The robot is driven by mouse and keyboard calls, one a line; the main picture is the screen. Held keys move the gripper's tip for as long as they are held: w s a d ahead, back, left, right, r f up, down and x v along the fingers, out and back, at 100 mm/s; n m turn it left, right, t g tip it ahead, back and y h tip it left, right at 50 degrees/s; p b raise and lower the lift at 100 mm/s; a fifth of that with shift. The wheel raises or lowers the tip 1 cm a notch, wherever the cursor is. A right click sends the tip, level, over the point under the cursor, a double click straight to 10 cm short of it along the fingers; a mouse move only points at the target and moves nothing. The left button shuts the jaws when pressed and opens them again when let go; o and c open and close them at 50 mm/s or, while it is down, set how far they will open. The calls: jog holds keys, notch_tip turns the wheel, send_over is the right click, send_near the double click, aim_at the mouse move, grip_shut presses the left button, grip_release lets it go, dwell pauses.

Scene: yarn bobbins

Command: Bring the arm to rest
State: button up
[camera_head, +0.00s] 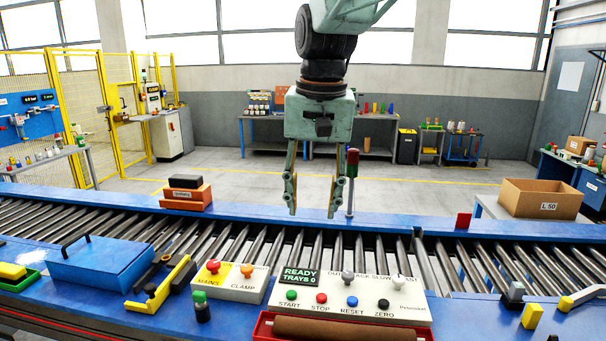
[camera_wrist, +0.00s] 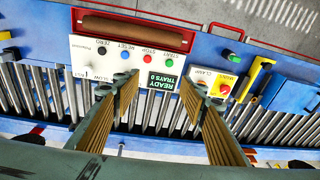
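My gripper (camera_head: 314,203) hangs down from the arm near the middle of the head view, above the roller conveyor (camera_head: 235,243). Its two fingers are spread apart with nothing between them. In the wrist view my gripper (camera_wrist: 157,82) shows two ribbed fingers with a clear gap, and the control panel (camera_wrist: 135,55) and rollers lie below. The fingertips appear above the rollers, behind the panel in the head view, and touch nothing that I can see.
A control panel (camera_head: 345,298) with buttons and a display reading "READY TRAYS 0" stands in front. A blue case (camera_head: 112,262), a yellow clamp (camera_head: 160,288) and an orange box (camera_head: 186,197) are left. A signal post (camera_head: 351,180) stands close beside the right finger in the picture. A cardboard box (camera_head: 541,199) is right.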

jog(key=s+d+f+t+b, duration=0.1)
jog(key=s+d+b, duration=0.1)
jog(key=s+d, duration=0.55)
jog(key=s+d+b, duration=0.1)
jog(key=s+d, duration=0.4)
jog(key=s, duration=0.6)
jog(key=s+d+f+b, duration=0.1)
jog(key=s+d+f, duration=0.2)
jog(key=s, duration=0.5)
jog(key=s+d+f+n+t+b, duration=0.1)
jog(key=s+d+f+b, duration=0.1)
jog(key=s+f, duration=0.3)
jog(key=shift+s+d+f+h+b, duration=0.35)
jog(key=shift+s+d, duration=0.4)
jog(key=shift+s, duration=1.4)
